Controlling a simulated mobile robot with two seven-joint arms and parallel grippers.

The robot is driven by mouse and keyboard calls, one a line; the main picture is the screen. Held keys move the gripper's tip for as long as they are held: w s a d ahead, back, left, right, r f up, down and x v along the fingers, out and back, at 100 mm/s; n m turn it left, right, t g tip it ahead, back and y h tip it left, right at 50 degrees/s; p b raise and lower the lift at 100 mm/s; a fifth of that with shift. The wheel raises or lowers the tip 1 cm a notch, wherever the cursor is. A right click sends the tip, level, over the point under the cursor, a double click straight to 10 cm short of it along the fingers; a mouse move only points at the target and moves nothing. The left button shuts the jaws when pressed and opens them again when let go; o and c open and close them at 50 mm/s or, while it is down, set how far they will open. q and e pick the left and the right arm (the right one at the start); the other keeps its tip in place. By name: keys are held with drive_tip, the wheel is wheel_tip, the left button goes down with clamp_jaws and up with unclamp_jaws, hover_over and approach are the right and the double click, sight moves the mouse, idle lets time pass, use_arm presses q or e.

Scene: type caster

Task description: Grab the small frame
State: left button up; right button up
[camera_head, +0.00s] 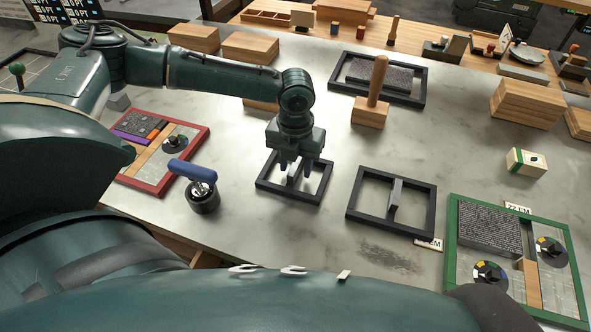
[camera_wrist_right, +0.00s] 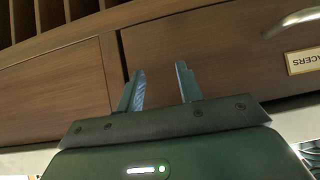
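A small dark frame (camera_head: 263,186) lies on the grey table near the middle, with a grey upright block (camera_head: 293,174) across its centre. My left gripper (camera_head: 296,168) points down over this frame, its two fingers apart on either side of the block. I cannot tell whether the fingers touch it. A slightly larger dark frame (camera_head: 431,215), also with a grey centre block, lies to the right. My right gripper (camera_wrist_right: 162,85) shows in the right wrist view, open and empty, in front of a wooden drawer front (camera_wrist_right: 215,60).
A wooden-handled block (camera_head: 370,112) and a filled dark frame (camera_head: 421,88) stand behind. A green-rimmed tray (camera_head: 450,245) is at the right.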

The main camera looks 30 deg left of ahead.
use_arm(q)
drive_tip(key=shift+f, duration=0.65)
clamp_jaws()
drive_tip(key=shift+a, duration=0.1)
idle(0.8)
drive_tip(key=shift+w+r, duration=0.1)
drive_tip(key=shift+r, duration=0.1)
